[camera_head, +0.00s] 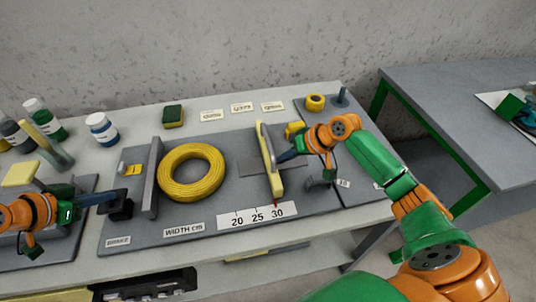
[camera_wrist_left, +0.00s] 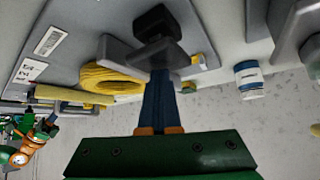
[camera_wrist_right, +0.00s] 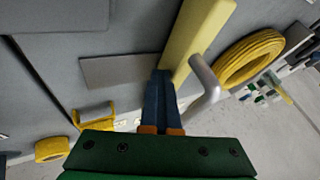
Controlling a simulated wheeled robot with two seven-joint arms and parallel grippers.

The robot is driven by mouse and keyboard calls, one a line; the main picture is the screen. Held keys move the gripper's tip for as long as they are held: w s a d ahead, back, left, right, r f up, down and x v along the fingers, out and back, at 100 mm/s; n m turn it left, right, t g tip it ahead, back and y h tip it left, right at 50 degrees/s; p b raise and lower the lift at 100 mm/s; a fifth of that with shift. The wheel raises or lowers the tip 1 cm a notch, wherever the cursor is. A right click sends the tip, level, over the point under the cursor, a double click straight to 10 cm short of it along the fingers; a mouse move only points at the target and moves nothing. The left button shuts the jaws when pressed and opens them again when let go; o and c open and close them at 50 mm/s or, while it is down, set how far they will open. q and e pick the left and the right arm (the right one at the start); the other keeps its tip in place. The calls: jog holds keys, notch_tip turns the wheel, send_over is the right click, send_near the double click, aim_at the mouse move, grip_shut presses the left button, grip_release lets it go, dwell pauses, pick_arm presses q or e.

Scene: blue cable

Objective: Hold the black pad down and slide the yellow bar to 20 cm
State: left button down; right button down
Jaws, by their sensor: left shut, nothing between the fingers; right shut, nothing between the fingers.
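The yellow bar (camera_head: 277,186) with a grey handle stands across the grey board, its red pointer at about the 30 mark of the scale (camera_head: 247,219). My right gripper (camera_head: 284,157) is shut beside the bar's right side. In the right wrist view its fingertips (camera_wrist_right: 163,76) are close against the yellow bar (camera_wrist_right: 205,30); I cannot tell whether they touch. The black pad (camera_head: 121,210) is at the board's left, beside a grey upright plate. My left gripper (camera_head: 110,198) is shut with its tips at the pad, which also shows in the left wrist view (camera_wrist_left: 150,50).
A yellow cable coil (camera_head: 168,187) lies between the grey upright plate (camera_head: 151,178) and the bar. Bottles (camera_head: 101,128) and a sponge (camera_head: 173,117) stand behind. A yellow ring (camera_head: 315,102) and a post are at the far right. The board between coil and bar is clear.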

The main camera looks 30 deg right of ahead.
aim_at(268, 164)
pick_arm(q)
jog(key=shift+f, duration=0.15)
pick_arm(e)
jog(key=a, duration=0.3)
jog(key=w+a, duration=0.1)
jog(key=a, duration=0.2)
jog(key=w+a, duration=0.1)
jog(key=a, duration=0.2)
jog(key=shift+w+a, duration=0.15)
jog(key=shift+a, duration=0.1)
jog(key=shift+d, duration=0.1)
jog(key=d, duration=0.1)
jog(key=s+d+r, duration=0.1)
jog(key=d, duration=0.2)
jog(key=shift+s+d+r, duration=0.15)
jog(key=shift+s+d, duration=0.2)
jog(key=shift+s, duration=0.05)
jog(key=v, duration=0.8)
jog(key=shift+s+r, duration=0.15)
jog(key=shift+r, duration=0.05)
jog(key=shift+r, duration=0.1)
